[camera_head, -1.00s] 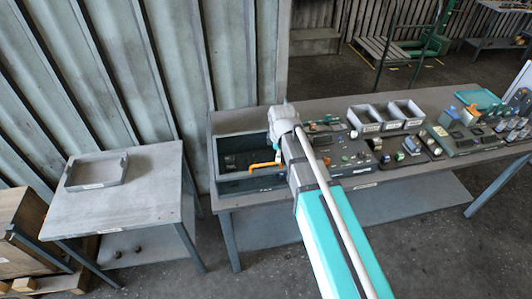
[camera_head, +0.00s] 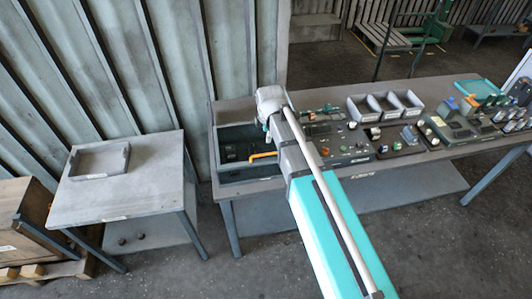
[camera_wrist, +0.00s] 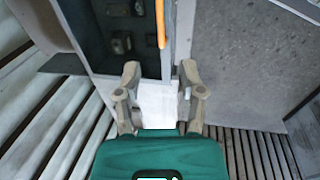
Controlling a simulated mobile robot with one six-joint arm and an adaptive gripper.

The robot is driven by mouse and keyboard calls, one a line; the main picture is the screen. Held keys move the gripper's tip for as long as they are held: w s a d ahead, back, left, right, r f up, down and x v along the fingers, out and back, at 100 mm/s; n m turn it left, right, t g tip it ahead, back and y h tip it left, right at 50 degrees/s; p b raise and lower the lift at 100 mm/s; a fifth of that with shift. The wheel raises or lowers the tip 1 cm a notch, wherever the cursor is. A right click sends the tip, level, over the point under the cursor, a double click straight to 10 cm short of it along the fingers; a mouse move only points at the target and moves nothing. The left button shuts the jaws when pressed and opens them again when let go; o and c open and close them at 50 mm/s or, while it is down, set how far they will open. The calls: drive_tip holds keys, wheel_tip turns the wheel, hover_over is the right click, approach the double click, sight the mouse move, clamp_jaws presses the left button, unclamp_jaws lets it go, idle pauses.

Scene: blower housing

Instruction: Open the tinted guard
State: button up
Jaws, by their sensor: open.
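In the wrist view the orange handle (camera_wrist: 161,24) is upright at the top, beyond my fingertips, in front of the dark housing interior (camera_wrist: 112,28). I cannot clearly make out the tinted guard panel itself. My gripper (camera_wrist: 160,76) is open, its fingers spread either side of a pale edge below the handle. It does not visibly touch the handle. In the head view my arm hides the fingers.
Several grey bins (camera_head: 385,105) and small control parts lie along the workbench right of my arm. A separate table (camera_head: 120,195) with a shallow tray (camera_head: 98,160) stands left. A corrugated wall is behind. Floor between table and bench is clear.

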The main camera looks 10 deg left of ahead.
sight(266, 154)
drive_tip(key=shift+w+a+f+b, duration=0.15)
drive_tip(key=shift+w+f+b, duration=0.25)
drive_tip(key=shift+f+b, duration=1.8)
drive_tip(key=shift+w+a+f+b, duration=0.1)
drive_tip(key=shift+w+f+b, duration=0.35)
drive_tip(key=shift+f+b, duration=1.65)
drive_tip(key=shift+w+a+f+b, duration=0.15)
drive_tip(key=shift+w+f+b, duration=0.25)
drive_tip(key=shift+f+b, duration=1.8)
clamp_jaws()
